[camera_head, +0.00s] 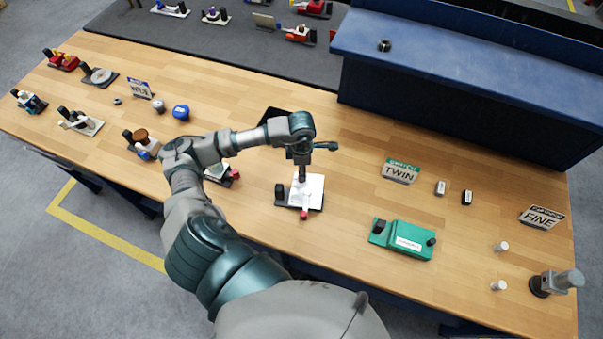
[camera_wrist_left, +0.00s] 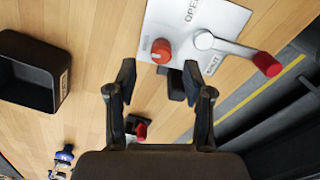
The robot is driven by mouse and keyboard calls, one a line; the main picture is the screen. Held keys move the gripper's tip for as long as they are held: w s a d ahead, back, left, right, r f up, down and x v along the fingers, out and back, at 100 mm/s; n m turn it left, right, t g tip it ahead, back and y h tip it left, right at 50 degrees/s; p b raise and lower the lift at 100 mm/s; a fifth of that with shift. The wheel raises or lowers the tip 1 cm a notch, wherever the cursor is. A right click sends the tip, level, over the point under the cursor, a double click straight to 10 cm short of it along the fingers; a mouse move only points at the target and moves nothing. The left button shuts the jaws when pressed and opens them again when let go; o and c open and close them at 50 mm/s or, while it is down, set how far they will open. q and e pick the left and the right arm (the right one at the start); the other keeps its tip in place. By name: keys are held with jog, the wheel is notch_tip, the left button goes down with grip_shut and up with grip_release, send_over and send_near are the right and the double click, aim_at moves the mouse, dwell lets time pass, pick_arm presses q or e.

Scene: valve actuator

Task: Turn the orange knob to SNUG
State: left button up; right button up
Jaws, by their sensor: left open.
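The orange knob (camera_wrist_left: 161,50) sits on a white plate (camera_wrist_left: 202,22) in the left wrist view, beside a silver lever (camera_wrist_left: 230,44) with a red grip (camera_wrist_left: 267,63). I read no SNUG mark; the knob's pointer direction is unclear. In the head view the white plate (camera_head: 313,188) stands on the table with the red grip (camera_head: 304,214) toward me, and my arm hides the knob. My left gripper (camera_wrist_left: 160,92) is open and empty, its fingers pointing toward the plate's near edge, with the knob between and beyond the tips. It also shows in the head view (camera_head: 302,178). My right gripper is not in view.
A black bin (camera_wrist_left: 33,72) shows left in the wrist view. Several small devices stand to the left. A blue bench (camera_head: 450,85) bounds the back right.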

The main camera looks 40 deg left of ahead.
pick_arm(q)
notch_tip(320, 180, up, 7)
jog(key=shift+r, duration=0.15)
dwell(0.6)
